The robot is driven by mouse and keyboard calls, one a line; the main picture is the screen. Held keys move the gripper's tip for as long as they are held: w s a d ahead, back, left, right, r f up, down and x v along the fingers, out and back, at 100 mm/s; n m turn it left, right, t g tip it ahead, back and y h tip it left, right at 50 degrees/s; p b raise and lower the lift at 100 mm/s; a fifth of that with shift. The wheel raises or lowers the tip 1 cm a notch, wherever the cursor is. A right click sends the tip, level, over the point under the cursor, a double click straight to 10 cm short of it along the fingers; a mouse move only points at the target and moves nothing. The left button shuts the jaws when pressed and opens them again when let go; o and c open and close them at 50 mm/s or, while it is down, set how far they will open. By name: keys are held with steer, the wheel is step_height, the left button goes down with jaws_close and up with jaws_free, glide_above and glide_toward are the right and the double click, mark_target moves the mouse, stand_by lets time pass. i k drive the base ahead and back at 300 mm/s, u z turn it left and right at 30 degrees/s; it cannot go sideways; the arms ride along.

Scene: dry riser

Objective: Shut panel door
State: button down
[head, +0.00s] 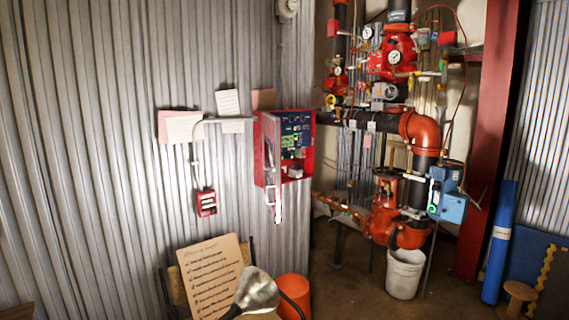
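A red wall panel (310,135) is mounted on the corrugated wall near the picture's middle. Its front is uncovered, showing a dark green circuit board (295,127) and small parts below it. The red door (260,150) appears to stand open at the panel's left, seen at a steep angle, with a pale strip along it. A bright white angular shape (271,196) shows just below the door; I cannot tell what it is. I cannot make out my gripper anywhere in this view.
A checklist board (210,275), a silver lamp-like object (257,292) and an orange bucket (293,290) stand below the panel. A small red call box (206,203) is on the wall. Red pipework (418,130) and a white bucket (405,273) are at the right.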

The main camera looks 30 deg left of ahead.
mark_target(271, 133)
steer(key=z, duration=0.05)
steer(key=i, duration=2.05)
steer(key=u, duration=1.55)
steer(key=i, duration=0.75)
steer(key=u, duration=0.85)
